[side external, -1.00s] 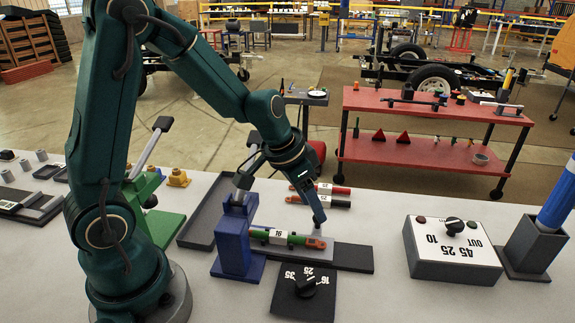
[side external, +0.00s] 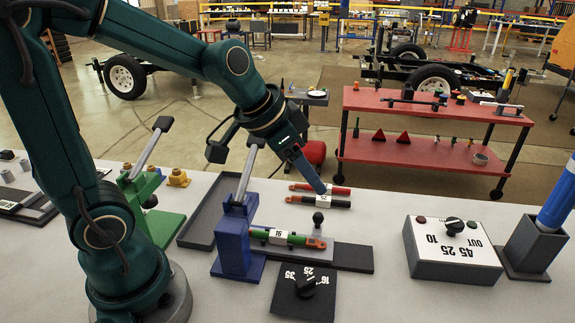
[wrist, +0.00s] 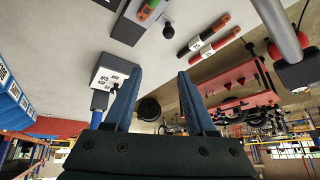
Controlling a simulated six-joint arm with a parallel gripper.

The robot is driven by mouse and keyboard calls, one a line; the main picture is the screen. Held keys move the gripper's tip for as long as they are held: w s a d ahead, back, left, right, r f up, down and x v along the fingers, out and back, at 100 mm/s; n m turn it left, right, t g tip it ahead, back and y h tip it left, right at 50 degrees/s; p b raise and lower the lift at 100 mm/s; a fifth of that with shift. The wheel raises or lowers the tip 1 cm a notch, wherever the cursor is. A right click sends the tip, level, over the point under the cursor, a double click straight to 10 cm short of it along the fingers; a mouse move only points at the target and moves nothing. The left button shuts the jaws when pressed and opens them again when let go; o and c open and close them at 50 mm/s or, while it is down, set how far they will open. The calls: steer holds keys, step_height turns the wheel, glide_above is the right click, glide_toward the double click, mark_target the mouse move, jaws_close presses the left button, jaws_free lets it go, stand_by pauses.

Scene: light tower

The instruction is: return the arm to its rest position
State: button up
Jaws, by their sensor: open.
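My gripper (side external: 318,188) hangs in the air above the far part of the table, tilted down and to the right, in the side external view. In the wrist view its two blue fingers (wrist: 154,98) stand apart with nothing between them. A green cylinder with an orange end and a white label (side external: 285,237) lies in the blue fixture (side external: 236,243), below and left of my gripper. It shows partly at the top of the wrist view (wrist: 148,9).
Red and black labelled cylinders (side external: 318,201) lie behind the fixture, near my fingertips in the picture. A dial plate (side external: 303,296), a grey dial box (side external: 453,262) and a green fixture (side external: 155,222) stand on the white table. A red cart (side external: 435,106) stands behind.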

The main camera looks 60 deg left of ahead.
steer(key=s+n, duration=0.2)
steer(key=s, duration=1.1)
steer(key=shift+s+d+r+n+g+y, duration=0.2)
steer(key=shift+d+r+n+g+y, duration=0.1)
steer(key=shift+d+r+n+g, duration=0.1)
